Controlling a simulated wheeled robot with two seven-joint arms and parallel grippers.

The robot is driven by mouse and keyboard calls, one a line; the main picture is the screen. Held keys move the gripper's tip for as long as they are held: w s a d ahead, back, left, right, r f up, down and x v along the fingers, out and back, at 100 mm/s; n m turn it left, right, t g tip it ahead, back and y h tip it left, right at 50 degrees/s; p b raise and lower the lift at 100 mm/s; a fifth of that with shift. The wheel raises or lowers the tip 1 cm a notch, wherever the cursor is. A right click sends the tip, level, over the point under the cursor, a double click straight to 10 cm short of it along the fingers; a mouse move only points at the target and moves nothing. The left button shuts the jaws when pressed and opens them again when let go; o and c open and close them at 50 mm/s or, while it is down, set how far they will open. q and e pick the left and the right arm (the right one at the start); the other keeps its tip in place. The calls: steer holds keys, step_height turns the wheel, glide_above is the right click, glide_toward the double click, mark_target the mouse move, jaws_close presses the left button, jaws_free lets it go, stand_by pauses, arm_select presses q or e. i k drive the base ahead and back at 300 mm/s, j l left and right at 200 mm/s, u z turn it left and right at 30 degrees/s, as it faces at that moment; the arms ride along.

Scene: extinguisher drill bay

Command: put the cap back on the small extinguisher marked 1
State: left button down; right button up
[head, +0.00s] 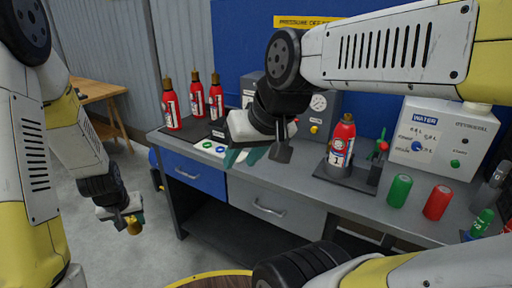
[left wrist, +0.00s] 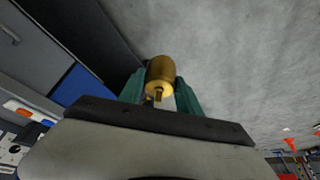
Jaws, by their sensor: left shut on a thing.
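My left gripper (head: 134,226) is low at the left, over the floor in front of the bench. It is shut on a brass cap (left wrist: 160,72), which sits between its teal fingers with a small stem showing. A red extinguisher (head: 341,142) stands upright in a dark holder (head: 350,180) on the bench; its top looks brownish. Three more red extinguishers, (head: 171,108), (head: 197,98) and (head: 216,98), stand at the bench's left with brass tops. My right gripper (head: 244,157) hangs above the bench front; its teal fingers look apart and empty.
A green cylinder (head: 399,191) and a red cylinder (head: 437,203) stand on the right of the grey bench (head: 300,185). A white water box (head: 443,140) and a grey gauge box (head: 318,118) stand behind. A wooden table (head: 97,90) is at the far left.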

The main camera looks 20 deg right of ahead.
mark_target(344, 135)
steer(key=j+z, duration=0.1)
steer(key=z, duration=1.6)
